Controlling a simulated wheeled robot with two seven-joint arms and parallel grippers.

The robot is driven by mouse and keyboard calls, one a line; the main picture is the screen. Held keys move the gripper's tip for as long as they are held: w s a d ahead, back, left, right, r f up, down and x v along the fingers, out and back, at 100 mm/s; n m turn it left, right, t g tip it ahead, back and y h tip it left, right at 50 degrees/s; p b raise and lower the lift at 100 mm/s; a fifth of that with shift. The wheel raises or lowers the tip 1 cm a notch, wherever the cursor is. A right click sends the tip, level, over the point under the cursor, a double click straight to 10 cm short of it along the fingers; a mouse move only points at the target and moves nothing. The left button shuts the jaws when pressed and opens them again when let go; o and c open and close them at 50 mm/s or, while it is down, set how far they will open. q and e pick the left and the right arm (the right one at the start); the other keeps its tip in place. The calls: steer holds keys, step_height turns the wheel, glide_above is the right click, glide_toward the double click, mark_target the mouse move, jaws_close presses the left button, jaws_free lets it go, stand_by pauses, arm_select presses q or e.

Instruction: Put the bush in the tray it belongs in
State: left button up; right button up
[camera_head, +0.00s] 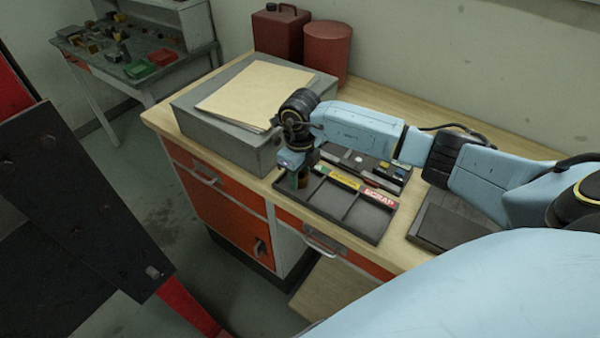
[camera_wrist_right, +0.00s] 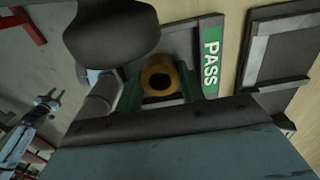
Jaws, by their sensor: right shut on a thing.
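The bush (camera_wrist_right: 160,67) is a brass-coloured ring with a dark bore. My right gripper (camera_head: 297,181) is shut on it, with a green finger on each side in the right wrist view (camera_wrist_right: 160,90). The gripper is at the left compartment of the dark divided tray (camera_head: 368,220). A green PASS label (camera_wrist_right: 211,54) lies beside the bush in the wrist view. In the head view the tray also has a yellow label (camera_head: 344,180) and a red SCRAP label (camera_head: 379,197). I cannot tell whether the bush touches the tray floor.
A grey box (camera_head: 220,132) with folders (camera_head: 255,88) on top stands left of the tray. Behind the tray is another dark tray with small parts (camera_head: 365,162). A red can (camera_head: 278,35) and a red cylinder (camera_head: 327,45) stand at the back of the wooden bench.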

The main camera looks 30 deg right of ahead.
steer(key=o, duration=1.1)
steer(key=shift+f, duration=0.1)
steer(key=shift+o, duration=0.2)
steer(key=shift+r, duration=0.25)
step_height(320, 180, up, 12)
steer(key=b, duration=0.1)
